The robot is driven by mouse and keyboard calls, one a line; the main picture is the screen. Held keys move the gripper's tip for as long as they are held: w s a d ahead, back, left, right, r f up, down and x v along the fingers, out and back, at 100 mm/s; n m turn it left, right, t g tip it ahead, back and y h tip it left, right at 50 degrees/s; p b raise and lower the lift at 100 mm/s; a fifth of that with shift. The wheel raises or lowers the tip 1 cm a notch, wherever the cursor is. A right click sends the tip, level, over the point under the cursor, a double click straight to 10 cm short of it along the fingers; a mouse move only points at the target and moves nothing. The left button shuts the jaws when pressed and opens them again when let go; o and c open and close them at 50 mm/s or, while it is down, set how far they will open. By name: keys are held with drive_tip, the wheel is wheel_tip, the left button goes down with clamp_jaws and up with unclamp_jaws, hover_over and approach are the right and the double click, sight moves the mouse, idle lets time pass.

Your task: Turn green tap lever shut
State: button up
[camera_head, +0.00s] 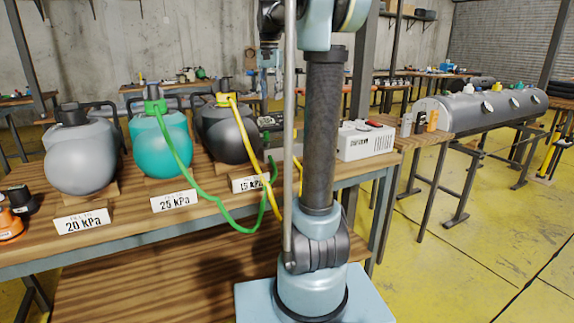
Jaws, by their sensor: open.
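A green fitting (154,98) sits on top of the teal round vessel (162,145), with a green hose (190,183) running from it. I cannot make out a separate lever or its angle. Small coloured parts also sit on the long grey tank (480,108) at right; whether one is a green tap lever is too small to tell. My gripper (267,88) hangs at upper middle, partly beside my arm's grey rod, with its jaws open and empty. It appears right of the black vessel (228,135), apart from the green fitting.
The vessels stand on a wooden bench (120,220) with kPa signs. A grey vessel (80,158) is at left. A yellow hose (258,150) leaves the black vessel. A white box (365,142) stands at the bench's right end. Yellow floor (450,265) is open at lower right.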

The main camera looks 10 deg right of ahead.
drive_tip(key=s+f+n, duration=0.1)
drive_tip(key=s+f, duration=0.8)
drive_tip(key=s, duration=0.4)
drive_tip(key=s+f+n+t, duration=0.1)
drive_tip(key=s+f+n, duration=0.1)
drive_tip(key=s+f, duration=0.7)
drive_tip(key=s, duration=0.3)
drive_tip(key=shift+s+d+f, duration=0.25)
drive_tip(key=shift+s+d, duration=0.15)
drive_tip(key=shift+r, duration=0.1)
wheel_tip(320, 180, up, 19)
drive_tip(key=m+g, duration=0.1)
drive_tip(key=m, duration=0.5)
hover_over(266, 132)
drive_tip(key=f, duration=1.7)
drive_tip(key=shift+w+f, duration=0.15)
drive_tip(key=shift+w, duration=0.2)
clamp_jaws()
